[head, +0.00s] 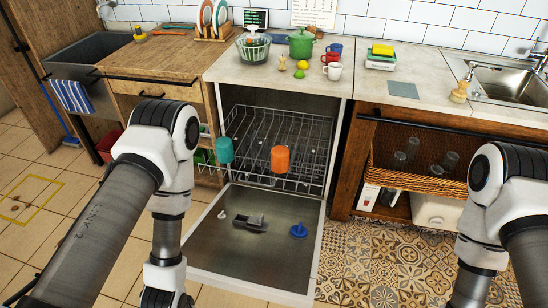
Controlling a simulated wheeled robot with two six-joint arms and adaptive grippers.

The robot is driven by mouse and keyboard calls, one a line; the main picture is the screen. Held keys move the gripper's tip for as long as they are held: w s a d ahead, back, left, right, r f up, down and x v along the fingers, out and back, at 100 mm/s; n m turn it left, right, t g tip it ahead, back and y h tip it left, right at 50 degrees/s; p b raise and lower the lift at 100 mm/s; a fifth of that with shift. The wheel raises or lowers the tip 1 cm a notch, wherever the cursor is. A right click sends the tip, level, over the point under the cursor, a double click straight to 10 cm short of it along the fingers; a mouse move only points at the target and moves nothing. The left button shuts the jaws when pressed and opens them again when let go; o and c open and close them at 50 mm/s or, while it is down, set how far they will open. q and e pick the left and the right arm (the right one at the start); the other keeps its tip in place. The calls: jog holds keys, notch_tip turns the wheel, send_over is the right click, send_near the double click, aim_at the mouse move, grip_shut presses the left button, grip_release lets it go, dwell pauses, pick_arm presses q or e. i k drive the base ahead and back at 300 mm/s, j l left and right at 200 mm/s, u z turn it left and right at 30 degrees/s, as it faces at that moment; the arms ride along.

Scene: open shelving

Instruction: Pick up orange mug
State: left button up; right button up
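The orange mug (280,158) sits at the front of the wire dish rack (302,138) in the open dishwasher. I cannot tell exactly how it rests on the wires. A teal mug (225,149) is at the rack's front left corner, apart from the orange one. My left arm comes down at the left, in front of the dishwasher's left side, and my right arm comes down at the far right. Both grippers are below the picture's lower edge and out of view.
The dishwasher door (262,262) is folded down, with a blue round part (298,230) on it. The counter above holds a green pot (301,45) and several mugs. A wicker basket (397,178) with glasses is right of the dishwasher. Patterned floor lies clear right of the door.

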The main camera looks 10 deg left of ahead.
aim_at(280, 155)
jog(key=i+j+z, duration=0.3)
jog(key=i, duration=0.3)
jog(key=i+j+z, duration=0.25)
jog(key=i+j, duration=0.2)
jog(key=i, duration=0.15)
